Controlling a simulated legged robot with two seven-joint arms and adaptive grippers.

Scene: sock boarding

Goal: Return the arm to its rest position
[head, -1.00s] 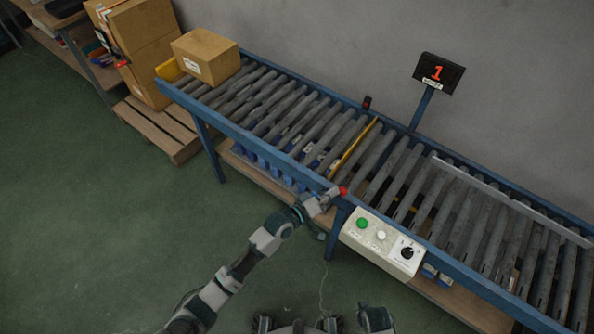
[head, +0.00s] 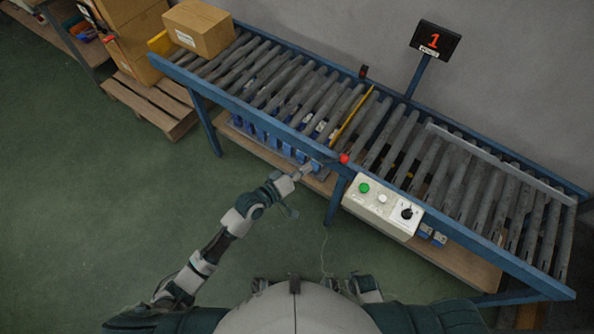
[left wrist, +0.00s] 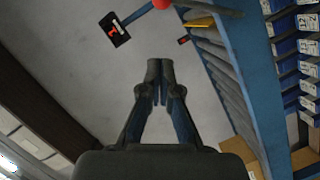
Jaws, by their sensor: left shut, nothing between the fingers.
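My left arm reaches in from the left in the head view. Its gripper (head: 308,168) is at the conveyor's front rail, a little left of the red button (head: 344,158). In the left wrist view the two fingers (left wrist: 160,70) are together with nothing between them. The red button shows at the top edge there (left wrist: 133,3), apart from the fingertips. My right gripper is not in view.
A roller conveyor (head: 232,103) with a blue frame crosses the view. A control box (head: 382,208) with green and white buttons and a dial is on its front. A carton (head: 198,30) sits at its left end. The green floor (head: 110,210) on the left is clear.

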